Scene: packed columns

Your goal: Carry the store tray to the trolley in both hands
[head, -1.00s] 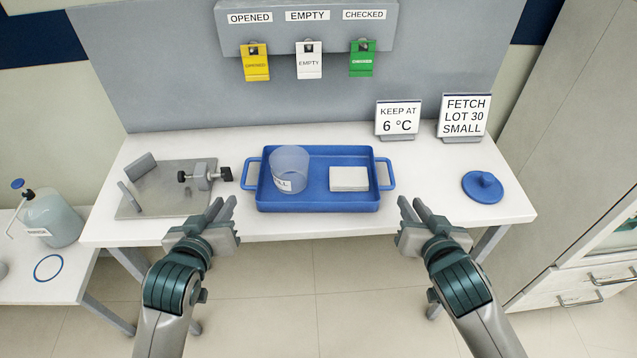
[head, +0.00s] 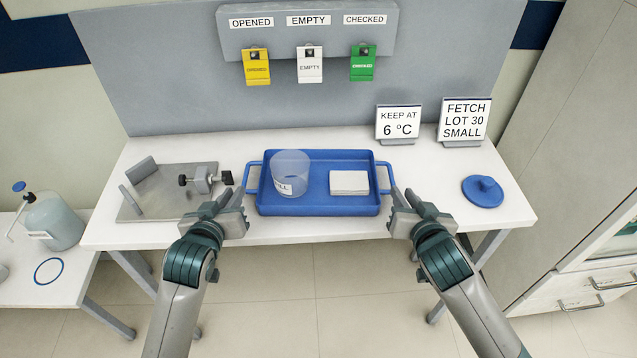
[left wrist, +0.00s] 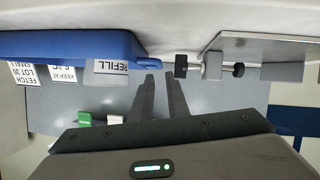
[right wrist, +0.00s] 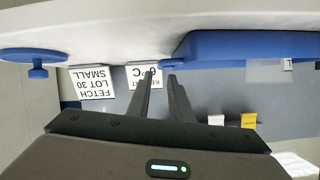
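The blue store tray (head: 318,210) sits on the white bench with a loop handle at each end. A clear cup (head: 290,172) and a pale block (head: 349,183) are in it. My left gripper (head: 232,192) is open, just short of the tray's left handle (head: 248,180). In the left wrist view, its fingers (left wrist: 160,76) are apart with the handle (left wrist: 149,62) close beyond their tips. My right gripper (head: 403,191) is open, close to the right handle (head: 388,178). In the right wrist view, its fingers (right wrist: 160,74) are apart and empty. The trolley cannot be made out.
A metal plate with a clamp (head: 203,180) stands left of the tray, near my left gripper. A blue lid (head: 483,191) lies at the right. Two signs (head: 398,122) stand behind. A lower side table (head: 40,285) with a bottle (head: 52,222) is at the left.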

